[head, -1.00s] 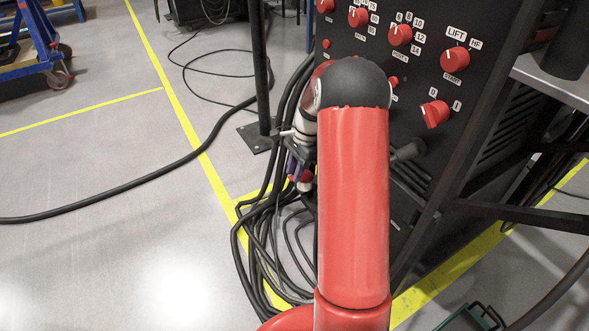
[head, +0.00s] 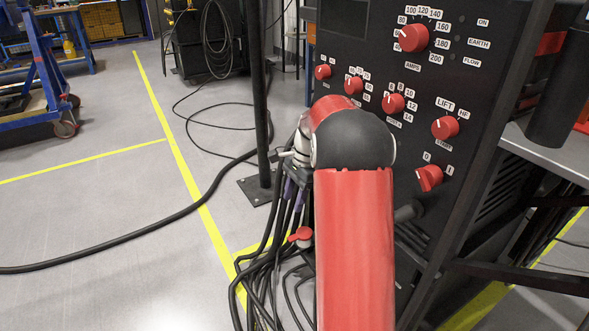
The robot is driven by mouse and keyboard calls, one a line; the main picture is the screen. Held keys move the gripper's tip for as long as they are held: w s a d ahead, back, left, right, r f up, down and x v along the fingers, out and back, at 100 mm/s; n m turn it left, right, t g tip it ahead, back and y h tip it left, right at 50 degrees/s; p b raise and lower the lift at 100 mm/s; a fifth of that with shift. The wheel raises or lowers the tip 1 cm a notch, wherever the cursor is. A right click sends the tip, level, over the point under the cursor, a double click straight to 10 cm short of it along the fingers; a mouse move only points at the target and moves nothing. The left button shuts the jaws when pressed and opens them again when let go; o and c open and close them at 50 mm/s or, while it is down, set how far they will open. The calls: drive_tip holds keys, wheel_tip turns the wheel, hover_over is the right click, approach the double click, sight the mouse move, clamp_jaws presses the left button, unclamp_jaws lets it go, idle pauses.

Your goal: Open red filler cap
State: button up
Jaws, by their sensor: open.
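A small red part (head: 300,237) shows just left of my red arm, low among the black cables. It looks like the red filler cap, but its mount is hidden behind the cables and my arm. My gripper (head: 294,192) hangs from the pale wrist left of my black elbow joint, pointing down. It is open, with the red part a short way below its fingers. No contact between them can be made out. My forearm hides much of the area to the right.
A black control panel (head: 456,75) with red knobs stands close on the right. A bundle of black cables (head: 262,262) hangs below my gripper. A black post (head: 262,100) on a floor plate stands behind. The floor (head: 90,215) at left is mostly clear, crossed by one cable.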

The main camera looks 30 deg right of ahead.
wheel_tip(320, 180, up, 8)
drive_tip(key=p, duration=0.1)
drive_tip(key=shift+r, duration=0.2)
idle(0.4)
